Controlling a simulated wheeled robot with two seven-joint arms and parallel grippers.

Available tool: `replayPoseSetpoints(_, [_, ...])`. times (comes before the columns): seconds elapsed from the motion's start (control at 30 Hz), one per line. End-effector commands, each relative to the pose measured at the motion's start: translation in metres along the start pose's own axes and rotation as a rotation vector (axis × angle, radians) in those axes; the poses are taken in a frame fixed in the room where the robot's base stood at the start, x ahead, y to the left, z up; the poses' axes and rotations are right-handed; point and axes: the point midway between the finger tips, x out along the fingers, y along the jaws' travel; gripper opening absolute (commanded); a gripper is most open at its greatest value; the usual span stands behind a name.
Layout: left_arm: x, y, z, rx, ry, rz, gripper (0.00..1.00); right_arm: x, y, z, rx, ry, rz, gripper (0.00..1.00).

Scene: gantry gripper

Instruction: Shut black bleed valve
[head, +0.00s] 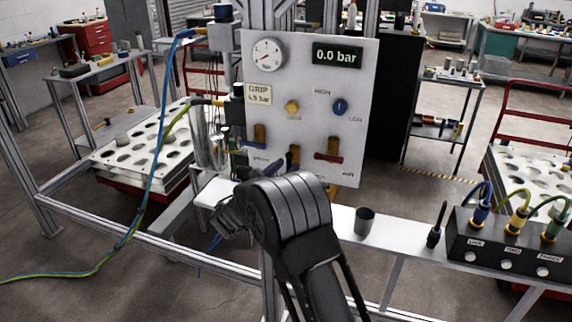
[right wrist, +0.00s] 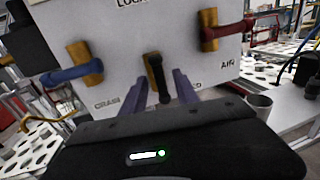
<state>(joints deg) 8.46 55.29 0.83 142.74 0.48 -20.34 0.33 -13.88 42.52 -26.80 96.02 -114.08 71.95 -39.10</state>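The black bleed valve (right wrist: 158,80) is low in the middle of the white panel, with a black lever lying upright along its brass body. In the head view the valve (head: 293,157) is partly hidden behind my right wrist. My right gripper (right wrist: 159,92) is open, with one purple-grey finger on each side of the lever. Small gaps seem to show between fingers and lever; contact cannot be told. My left gripper is not in view.
A blue-handled valve (right wrist: 72,73) is left of the black one and a red-handled valve (right wrist: 228,31) is right; both levers lie crosswise. The display (head: 337,55) reads 0.0 bar. A dark cup (head: 365,220) and a black box with cables (head: 500,245) stand right.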

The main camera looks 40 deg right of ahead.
Motion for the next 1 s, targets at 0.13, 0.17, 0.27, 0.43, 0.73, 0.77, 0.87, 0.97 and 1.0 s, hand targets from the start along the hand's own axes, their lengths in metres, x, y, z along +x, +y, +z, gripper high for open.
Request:
replayPoseSetpoints(0.13, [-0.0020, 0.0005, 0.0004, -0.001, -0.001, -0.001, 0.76, 0.0075, 0.0002, -0.0003, -0.001, 0.000, 0.001, 0.36])
replayPoseSetpoints(0.17, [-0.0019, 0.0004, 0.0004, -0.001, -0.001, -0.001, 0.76, 0.0078, 0.0002, -0.0005, -0.001, 0.000, 0.001, 0.36])
replayPoseSetpoints(0.27, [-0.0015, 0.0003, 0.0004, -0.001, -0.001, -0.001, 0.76, 0.0078, 0.0002, -0.0007, -0.001, 0.000, 0.001, 0.36])
replayPoseSetpoints(0.43, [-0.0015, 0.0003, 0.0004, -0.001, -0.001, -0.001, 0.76, 0.0077, 0.0002, -0.0005, -0.001, 0.000, 0.001, 0.30])
replayPoseSetpoints(0.73, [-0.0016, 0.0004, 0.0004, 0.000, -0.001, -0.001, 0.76, 0.0075, 0.0002, -0.0004, 0.000, 0.000, 0.001, 0.06])
replayPoseSetpoints(0.77, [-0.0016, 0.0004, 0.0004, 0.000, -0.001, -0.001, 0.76, 0.0075, 0.0002, -0.0004, 0.000, 0.000, 0.001, 0.03])
replayPoseSetpoints(0.87, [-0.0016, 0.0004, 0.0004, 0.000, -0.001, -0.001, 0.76, 0.0075, 0.0001, -0.0004, 0.000, 0.000, 0.001, 0.00])
replayPoseSetpoints(0.97, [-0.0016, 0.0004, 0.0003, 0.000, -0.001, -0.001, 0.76, 0.0075, 0.0001, -0.0004, 0.000, 0.000, 0.001, 0.00])
replayPoseSetpoints(1.0, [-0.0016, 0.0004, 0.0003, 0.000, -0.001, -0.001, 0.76, 0.0075, 0.0001, -0.0004, 0.000, 0.000, 0.001, 0.00])
